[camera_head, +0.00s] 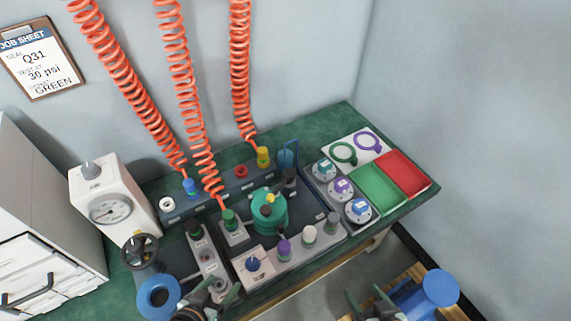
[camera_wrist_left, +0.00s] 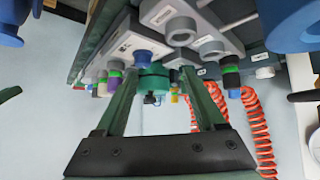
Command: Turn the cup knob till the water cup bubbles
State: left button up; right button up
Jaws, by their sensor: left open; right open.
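A blue knob (camera_head: 253,264) sits on a white plate at the front of the bench fixture; it also shows in the left wrist view (camera_wrist_left: 150,56). I cannot read its label, so I cannot tell if it is the cup knob. A green round fixture (camera_head: 268,213) stands behind it. A blue-teal cup-like item (camera_head: 288,153) stands at the back; no bubbles can be made out. My left gripper (camera_head: 218,287) is open and empty, left of the blue knob and apart from it. My right gripper (camera_head: 369,300) is open and empty, off the bench's front edge.
Orange coiled hoses (camera_head: 180,70) hang to coloured fittings. A gauge box (camera_head: 112,205) stands at the left. Red (camera_head: 403,173) and green (camera_head: 378,190) trays lie at the right. Several capped posts (camera_head: 309,236) crowd the fixture beside the blue knob. A job sheet (camera_head: 38,62) hangs on the wall.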

dwell(0.5)
pick_arm(q)
jog(key=w+d+r+g+h+b, duration=0.1)
jog(key=w+d+r+g+h, duration=0.2)
jog(key=d, duration=0.4)
jog(key=w+d+r+g+h+b, duration=0.1)
jog(key=w+d+r+g, duration=0.1)
jog(key=w+d, duration=0.5)
jog(key=g+y, duration=0.5)
jog(key=y, duration=0.1)
send_near(252, 262)
jog(key=shift+n+t, duration=0.3)
jog(key=f+b, duration=0.1)
jog(key=f, duration=0.3)
jog(key=f+b, duration=0.2)
jog(key=f, duration=0.2)
jog(key=shift+s+d+f, duration=0.1)
jog(key=shift+s+f, duration=0.1)
jog(key=shift+f, duration=0.2)
grip_shut()
